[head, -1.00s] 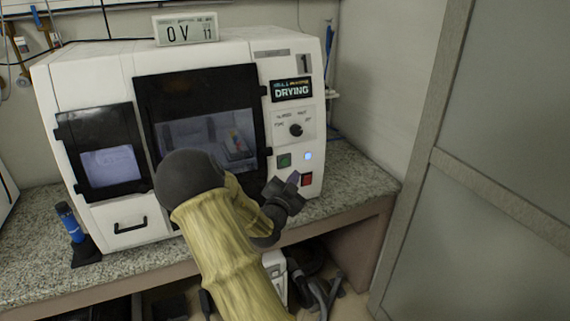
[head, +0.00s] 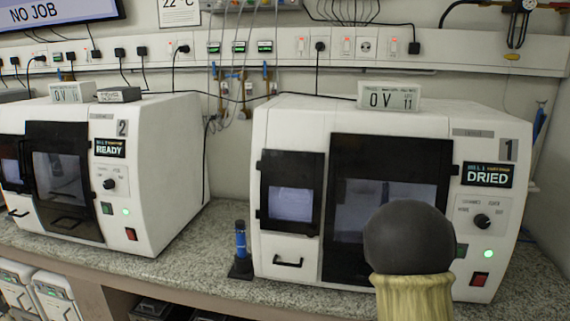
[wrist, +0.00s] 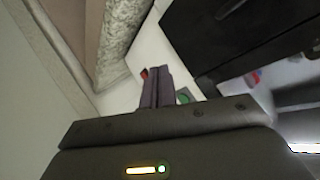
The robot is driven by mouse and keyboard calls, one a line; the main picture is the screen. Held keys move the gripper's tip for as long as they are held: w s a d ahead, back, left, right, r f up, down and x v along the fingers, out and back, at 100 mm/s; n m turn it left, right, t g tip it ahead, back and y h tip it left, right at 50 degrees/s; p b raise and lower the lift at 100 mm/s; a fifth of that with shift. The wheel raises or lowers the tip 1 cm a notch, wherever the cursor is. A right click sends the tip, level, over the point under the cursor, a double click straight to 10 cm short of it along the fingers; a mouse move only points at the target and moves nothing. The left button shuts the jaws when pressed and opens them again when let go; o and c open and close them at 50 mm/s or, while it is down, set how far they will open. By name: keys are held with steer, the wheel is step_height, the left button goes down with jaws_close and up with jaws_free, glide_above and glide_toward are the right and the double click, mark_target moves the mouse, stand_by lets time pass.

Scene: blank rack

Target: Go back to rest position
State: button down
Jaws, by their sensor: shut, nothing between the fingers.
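My gripper (wrist: 156,80) shows in the wrist view with its two dark fingers together and nothing between them. It is in front of the white machine marked 1, by the red switch (wrist: 144,73) and the green button (wrist: 183,96); I cannot tell whether it touches anything. In the head view my arm's dark joint and tan sleeve cover part of machine 1 (head: 290,132), and the gripper does not show. Machine 1's display (head: 487,175) reads DRIED, and its light (head: 488,254) is green.
Machine 2 (head: 165,160) stands to the left, its display reading READY. A small dark stand with a blue item (head: 241,240) sits between the machines on the speckled counter (head: 190,275). A wall strip with sockets (head: 365,46) runs behind. Meter boxes (head: 388,97) sit on top.

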steer(key=s+a+f+n+g+y, duration=0.1)
steer(key=s+a+n+y, duration=0.25)
steer(key=a, duration=0.35)
steer(key=s+a+n+g+y, duration=0.1)
steer(key=s+a+n+y, duration=0.25)
steer(key=a, duration=0.45)
steer(key=s+a+n+g+y, duration=0.2)
steer(key=s+a+n+g, duration=0.2)
steer(key=s+a+n, duration=0.5)
step_height(320, 180, up, 14)
steer(key=s+d+m+p, duration=0.1)
steer(key=s+p, duration=0.1)
steer(key=p, duration=1.1)
steer(key=shift+s+d+m, duration=0.3)
steer(key=shift+d+m, duration=0.05)
steer(key=shift+m, duration=0.05)
steer(key=shift+d, duration=0.1)
